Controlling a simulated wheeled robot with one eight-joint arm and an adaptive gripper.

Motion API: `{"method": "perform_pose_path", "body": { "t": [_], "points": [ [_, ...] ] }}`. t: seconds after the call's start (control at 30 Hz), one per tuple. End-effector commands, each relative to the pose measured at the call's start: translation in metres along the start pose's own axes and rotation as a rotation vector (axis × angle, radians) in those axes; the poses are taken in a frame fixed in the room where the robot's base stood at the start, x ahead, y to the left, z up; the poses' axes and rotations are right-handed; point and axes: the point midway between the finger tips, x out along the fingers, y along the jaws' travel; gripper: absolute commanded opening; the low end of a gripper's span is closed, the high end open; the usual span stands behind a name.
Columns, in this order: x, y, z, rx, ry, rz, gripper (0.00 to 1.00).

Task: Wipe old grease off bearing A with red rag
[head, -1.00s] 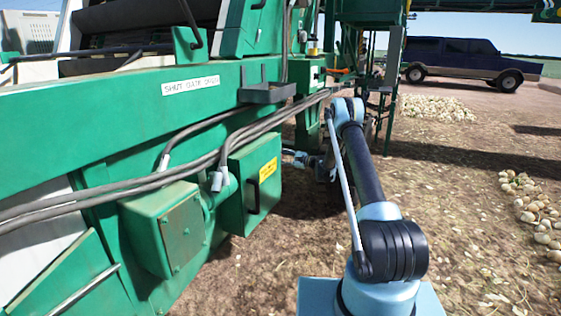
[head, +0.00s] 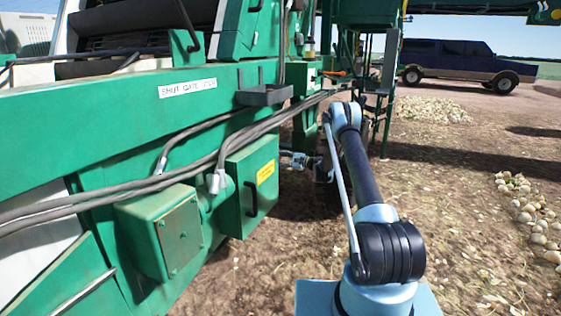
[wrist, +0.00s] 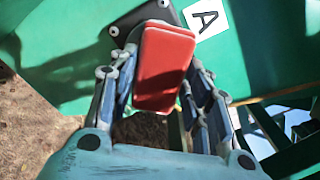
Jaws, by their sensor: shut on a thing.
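The red rag (wrist: 165,66), a folded red pad, is in my gripper (wrist: 157,78) in the wrist view. The blue-grey fingers are shut on its sides. Behind the rag is bearing A (wrist: 128,24), a black housing with bolts on a green panel, beside a white label marked "A" (wrist: 206,18). The rag covers much of the housing; I cannot tell whether it touches it. No grease can be made out. In the head view the end of my arm is small and partly hidden, close to the green machine.
The green machine (head: 110,115) fills the left, with thick grey cables (head: 120,187) and a green box with a yellow label (head: 250,185). Onions (head: 530,215) lie on the ground at right. A dark blue truck (head: 460,64) stands behind. Open dirt lies right of my arm.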

Motion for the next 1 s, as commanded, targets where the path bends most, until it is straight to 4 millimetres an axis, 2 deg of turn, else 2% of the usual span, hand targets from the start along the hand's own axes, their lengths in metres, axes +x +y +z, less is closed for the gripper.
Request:
{"method": "perform_pose_path", "body": {
  "t": [1.0],
  "points": [
    [0.002, 0.035, 0.040, 0.000, -0.001, 0.000, 0.25]
  ]
}}
